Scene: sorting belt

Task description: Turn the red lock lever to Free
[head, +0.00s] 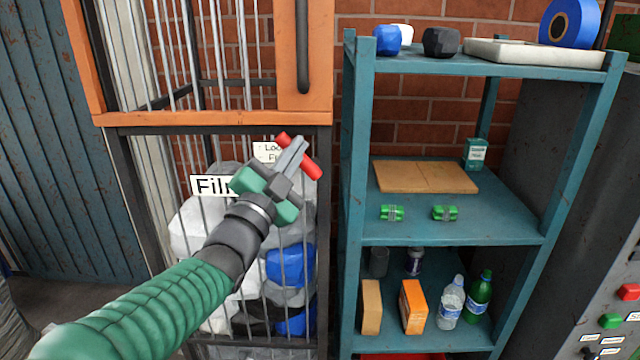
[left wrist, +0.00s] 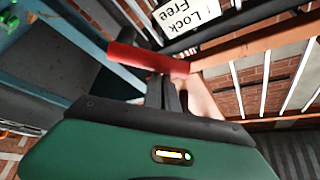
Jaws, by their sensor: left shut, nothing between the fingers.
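The red lock lever (head: 299,156) is on the front of the caged bin, just below its orange frame. It lies tilted, from upper left to lower right, in the head view. In the left wrist view the red lever (left wrist: 146,60) crosses in front of the fingers. My left gripper (head: 297,150) is shut and empty, with its fingertips at the lever, seemingly touching it. A white label (left wrist: 185,14) reading "Lock" and "Free" is beside the lever; in the head view my gripper partly hides it. My right gripper is not in view.
The cage (head: 220,120) holds white, grey and blue bags behind bars, with a "Film" sign (head: 210,185). A teal shelf (head: 450,232) with boxes, bottles and green items stands close on the right. A grey panel with buttons (head: 610,320) is at far right.

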